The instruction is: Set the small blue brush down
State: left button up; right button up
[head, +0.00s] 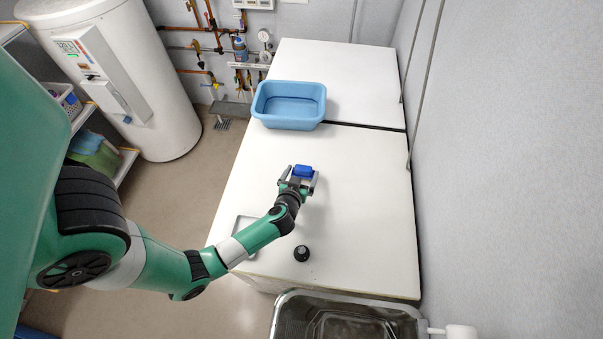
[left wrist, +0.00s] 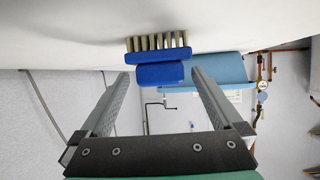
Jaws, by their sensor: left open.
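The small blue brush (head: 303,171) is on the white counter top (head: 352,190), near its middle. In the left wrist view the brush (left wrist: 160,74) shows a blue body, with pale bristles turned toward the white surface; it appears to rest there. My left gripper (head: 299,176) is open around the brush end. In the left wrist view its fingers (left wrist: 160,78) stand on both sides of the blue body, with a visible gap on each side. My right gripper is not in view.
A light blue tub (head: 289,122) stands farther back on the counter. A small dark round object (head: 302,253) and a grey tray (head: 240,224), partly hidden by my arm, are nearer. A metal sink (head: 290,315) is at the front. The counter right of the brush is clear.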

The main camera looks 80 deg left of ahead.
pick_arm(q)
jog(key=shift+s+d+r, duration=0.1)
jog(key=shift+d+r, duration=0.1)
jog(key=shift+r, duration=0.1)
jog(key=p+v, duration=0.3)
jog(key=v, duration=0.8)
jog(key=shift+d+p, duration=0.25)
jog(key=shift+p, duration=0.1)
jog(key=shift+s, duration=0.1)
